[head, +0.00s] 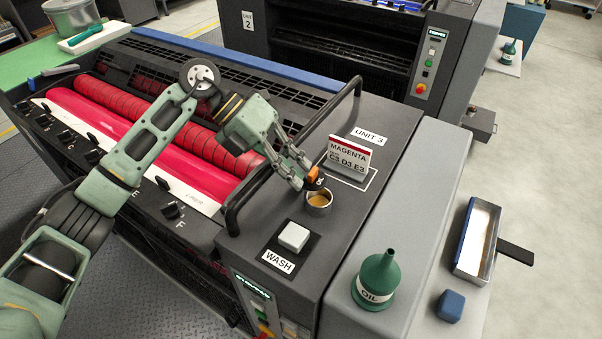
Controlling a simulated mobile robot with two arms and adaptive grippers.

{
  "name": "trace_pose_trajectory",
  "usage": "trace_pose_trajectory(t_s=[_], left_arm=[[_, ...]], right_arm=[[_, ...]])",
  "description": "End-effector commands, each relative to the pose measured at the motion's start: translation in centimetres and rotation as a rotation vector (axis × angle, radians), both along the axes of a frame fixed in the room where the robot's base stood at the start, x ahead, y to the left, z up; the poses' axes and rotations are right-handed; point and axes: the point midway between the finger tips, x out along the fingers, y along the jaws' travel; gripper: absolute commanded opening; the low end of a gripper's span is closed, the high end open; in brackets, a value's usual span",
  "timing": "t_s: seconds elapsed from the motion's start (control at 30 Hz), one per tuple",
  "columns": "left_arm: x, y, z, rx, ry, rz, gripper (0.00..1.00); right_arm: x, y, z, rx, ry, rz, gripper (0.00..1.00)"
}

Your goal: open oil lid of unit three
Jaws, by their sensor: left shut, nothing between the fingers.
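Unit three is the dark press with the "UNIT 3" label (368,136) on its top. On that top is a round metal oil port (319,204), uncovered, with amber colour inside. An orange and black piece, apparently the oil lid (314,179), stands up at the port's back edge, partly hidden by my fingers. My left gripper (304,177) is shut and empty, its tips right beside this piece. I cannot tell whether they touch it. My right gripper is not in view.
A "MAGENTA" sign (347,157) stands just behind the port. A black handrail (247,196) runs close on the left. A white WASH button (293,236) lies in front. A green oil can (377,281) and a metal tray (477,238) are to the right.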

Motion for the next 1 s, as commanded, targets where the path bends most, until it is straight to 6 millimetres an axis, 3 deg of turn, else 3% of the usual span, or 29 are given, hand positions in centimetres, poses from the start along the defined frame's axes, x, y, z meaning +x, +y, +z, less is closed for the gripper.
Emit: trace_pose_trajectory(t_s=[0.37,0.77,1.0], left_arm=[[-0.1,0.0,0.1,0.000,0.001,0.001,0.00],[-1.6,0.4,0.1,0.000,0.001,0.001,0.00],[-1.3,1.6,2.2,0.001,-0.001,0.004,0.00]], right_arm=[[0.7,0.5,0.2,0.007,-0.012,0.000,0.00],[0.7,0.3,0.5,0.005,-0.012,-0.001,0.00],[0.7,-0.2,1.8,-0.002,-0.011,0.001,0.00]])
